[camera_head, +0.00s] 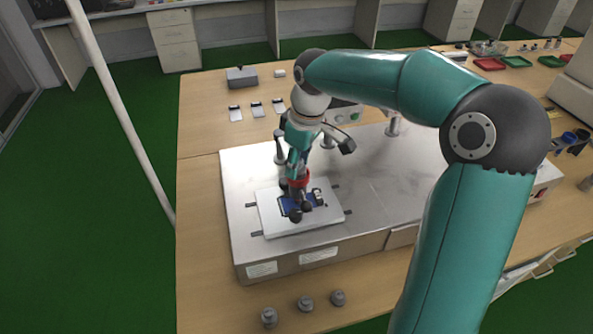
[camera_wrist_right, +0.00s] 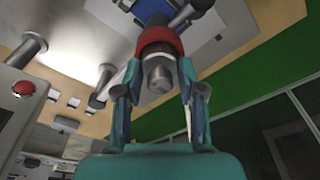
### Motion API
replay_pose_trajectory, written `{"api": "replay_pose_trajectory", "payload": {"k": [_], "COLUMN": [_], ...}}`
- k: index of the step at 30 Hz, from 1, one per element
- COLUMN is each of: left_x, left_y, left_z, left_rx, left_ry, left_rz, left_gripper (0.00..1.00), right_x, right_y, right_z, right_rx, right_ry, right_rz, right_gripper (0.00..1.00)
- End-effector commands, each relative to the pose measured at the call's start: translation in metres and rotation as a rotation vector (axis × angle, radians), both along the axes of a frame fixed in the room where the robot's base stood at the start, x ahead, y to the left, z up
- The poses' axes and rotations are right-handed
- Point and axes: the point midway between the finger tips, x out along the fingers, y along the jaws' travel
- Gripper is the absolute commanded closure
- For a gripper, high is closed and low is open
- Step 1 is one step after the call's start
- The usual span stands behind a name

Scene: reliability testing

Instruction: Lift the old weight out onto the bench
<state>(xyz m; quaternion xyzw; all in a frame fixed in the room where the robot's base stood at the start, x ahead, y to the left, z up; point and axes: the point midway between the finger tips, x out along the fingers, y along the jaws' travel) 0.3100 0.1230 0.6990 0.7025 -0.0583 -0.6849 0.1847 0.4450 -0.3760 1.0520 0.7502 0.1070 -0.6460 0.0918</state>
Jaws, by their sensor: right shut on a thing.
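My right gripper (camera_head: 298,174) reaches down over the white plate (camera_head: 270,222) on the metal test machine. In the right wrist view its fingers (camera_wrist_right: 159,88) stand on both sides of a small grey metal weight (camera_wrist_right: 158,72) and are shut on it. A red collar (camera_wrist_right: 158,42) surrounds the weight's far end; it also shows in the head view (camera_head: 300,180). I cannot tell whether the weight still sits in the collar or is clear of it. A blue piece (camera_head: 288,205) lies on the plate below. My left gripper is not in view.
Several grey weights, one of them at the left (camera_head: 269,317), stand in a row on the wooden bench (camera_head: 205,260) before the machine (camera_head: 375,170). Small dark-and-white devices (camera_head: 257,109) lie behind it. Metal posts (camera_head: 393,124) stand on the machine's top. The bench left of the machine is clear.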

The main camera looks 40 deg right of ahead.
Motion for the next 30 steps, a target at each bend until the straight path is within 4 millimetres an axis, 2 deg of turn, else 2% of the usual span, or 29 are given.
{"api": "replay_pose_trajectory", "payload": {"k": [12, 19, 25, 30], "left_x": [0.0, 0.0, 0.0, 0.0], "left_y": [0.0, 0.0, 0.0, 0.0], "left_z": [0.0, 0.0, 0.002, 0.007], "left_rx": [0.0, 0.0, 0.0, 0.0], "left_ry": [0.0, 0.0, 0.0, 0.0], "left_rz": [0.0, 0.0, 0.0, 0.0], "left_gripper": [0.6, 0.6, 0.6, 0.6], "right_x": [0.0, 0.001, 0.001, 0.001], "right_y": [-0.001, -0.001, -0.001, -0.001], "right_z": [0.002, 0.018, 0.055, 0.106], "right_rx": [-0.001, -0.001, -0.001, -0.001], "right_ry": [-0.002, -0.006, -0.009, -0.01], "right_rz": [-0.001, -0.001, -0.002, -0.001], "right_gripper": [1.0, 1.0, 1.0, 1.0]}}
